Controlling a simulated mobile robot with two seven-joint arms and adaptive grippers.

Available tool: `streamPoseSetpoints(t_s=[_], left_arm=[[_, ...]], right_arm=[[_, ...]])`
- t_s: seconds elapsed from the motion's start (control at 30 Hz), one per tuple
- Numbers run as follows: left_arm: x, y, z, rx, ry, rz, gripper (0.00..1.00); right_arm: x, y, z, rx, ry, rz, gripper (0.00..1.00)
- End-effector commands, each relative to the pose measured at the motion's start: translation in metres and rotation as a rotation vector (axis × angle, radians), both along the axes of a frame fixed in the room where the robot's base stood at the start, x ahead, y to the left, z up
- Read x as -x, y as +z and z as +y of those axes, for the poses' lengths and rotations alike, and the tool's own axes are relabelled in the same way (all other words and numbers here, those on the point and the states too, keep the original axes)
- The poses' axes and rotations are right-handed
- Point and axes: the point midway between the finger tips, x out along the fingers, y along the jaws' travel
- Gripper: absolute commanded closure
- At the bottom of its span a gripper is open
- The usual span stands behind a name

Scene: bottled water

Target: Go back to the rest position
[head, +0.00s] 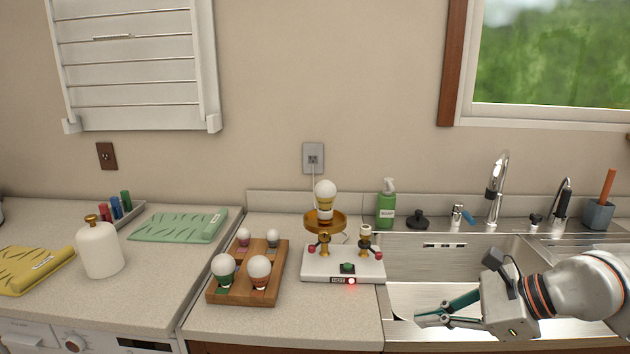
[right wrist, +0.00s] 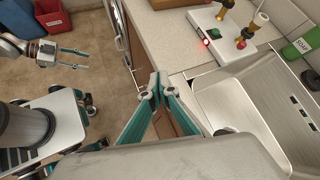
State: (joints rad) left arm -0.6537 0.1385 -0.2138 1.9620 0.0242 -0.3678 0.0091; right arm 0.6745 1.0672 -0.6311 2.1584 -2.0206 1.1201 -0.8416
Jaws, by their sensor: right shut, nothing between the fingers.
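My right gripper (head: 422,319) comes in from the right in the head view, over the front left part of the sink. Its teal fingers meet at the tips and hold nothing. In the right wrist view its fingertips (right wrist: 155,90) are together in front of the counter edge. My left gripper is outside the head view. It shows at the upper left of the right wrist view (right wrist: 86,61), with its two fingers apart and nothing between them, above the brown floor.
The steel sink (head: 455,243) lies under my right gripper. A white lamp tester (head: 318,265) with a red light stands left of it. A wooden tray (head: 236,297) holds several bulbs. A green soap bottle (head: 386,208) and faucet (head: 495,190) stand behind. A red crate (right wrist: 52,14) is on the floor.

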Motion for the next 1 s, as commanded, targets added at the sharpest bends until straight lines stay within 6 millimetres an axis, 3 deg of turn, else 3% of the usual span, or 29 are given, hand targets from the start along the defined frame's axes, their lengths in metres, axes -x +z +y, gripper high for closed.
streamPoseSetpoints(t_s=[0.1,0.3,0.43,0.57,0.67,0.77,0.93,0.97,1.0], left_arm=[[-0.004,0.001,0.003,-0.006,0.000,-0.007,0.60],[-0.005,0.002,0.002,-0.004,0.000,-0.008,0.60],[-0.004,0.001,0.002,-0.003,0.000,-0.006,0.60],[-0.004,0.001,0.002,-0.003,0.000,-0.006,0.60],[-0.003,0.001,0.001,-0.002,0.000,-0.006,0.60],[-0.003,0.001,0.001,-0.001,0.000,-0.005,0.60],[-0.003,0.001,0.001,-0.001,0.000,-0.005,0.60],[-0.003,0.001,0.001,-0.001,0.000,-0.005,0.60],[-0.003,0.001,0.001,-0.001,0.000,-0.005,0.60]], right_arm=[[0.019,-0.009,0.043,-0.214,0.011,0.130,1.00],[0.045,-0.004,0.105,-0.706,-0.056,0.447,1.00],[0.044,0.000,0.118,-1.081,-0.189,0.709,1.00],[0.029,-0.018,0.105,-1.443,-0.391,0.980,1.00],[0.019,-0.055,0.082,-1.710,-0.596,1.186,1.00],[0.020,-0.111,0.055,-1.962,-0.842,1.383,1.00],[0.054,-0.219,0.021,-2.284,-1.273,1.635,1.00],[0.063,-0.236,0.017,2.294,1.326,-1.643,1.00],[0.077,-0.259,0.013,2.197,1.330,-1.577,1.00]])
